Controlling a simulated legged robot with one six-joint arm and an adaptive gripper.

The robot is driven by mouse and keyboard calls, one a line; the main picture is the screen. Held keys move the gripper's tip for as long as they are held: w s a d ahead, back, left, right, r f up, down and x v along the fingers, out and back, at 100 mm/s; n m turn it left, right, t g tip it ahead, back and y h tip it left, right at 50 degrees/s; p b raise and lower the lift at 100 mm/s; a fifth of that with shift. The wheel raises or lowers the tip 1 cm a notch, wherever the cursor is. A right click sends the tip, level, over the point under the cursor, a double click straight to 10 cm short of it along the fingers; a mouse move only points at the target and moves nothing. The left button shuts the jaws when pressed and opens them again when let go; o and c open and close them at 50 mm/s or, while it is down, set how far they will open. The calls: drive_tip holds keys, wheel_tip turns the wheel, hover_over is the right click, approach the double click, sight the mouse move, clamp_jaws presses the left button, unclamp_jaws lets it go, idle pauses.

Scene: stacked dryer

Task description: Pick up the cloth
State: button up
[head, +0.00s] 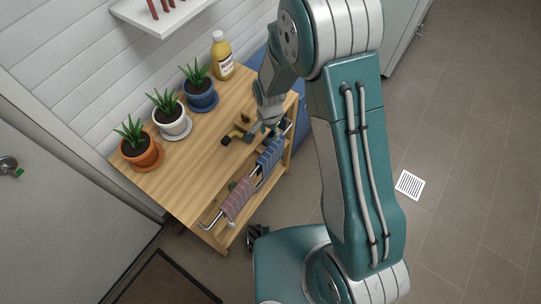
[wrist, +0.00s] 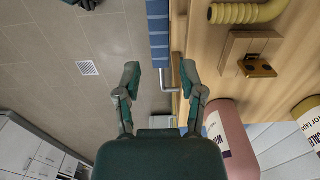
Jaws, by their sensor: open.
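Two striped cloths hang side by side over a metal rail along the front of a wooden table. The blue cloth (head: 269,158) is nearer my gripper, and the reddish cloth (head: 238,199) hangs at the other end. In the wrist view, the blue cloth (wrist: 158,30) appears beyond the fingertips, in line with the gap between them. My gripper (wrist: 160,72) is open and empty, with one finger on each side of the rail's end (wrist: 170,86). In the head view, my gripper (head: 268,122) is by the table's front edge, partly hidden by my arm.
Three potted plants, including the blue pot (head: 201,98), and a yellow bottle (head: 222,56) stand along the back of the wooden table (head: 205,150). The wrist view shows a pink bottle (wrist: 228,135) and a yellow ridged hose (wrist: 245,12) close on the right. Floor in front is open.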

sight(269, 150)
wheel_tip(269, 150, down, 11)
drive_tip(key=shift+s+f, duration=0.1)
idle(0.5)
clamp_jaws()
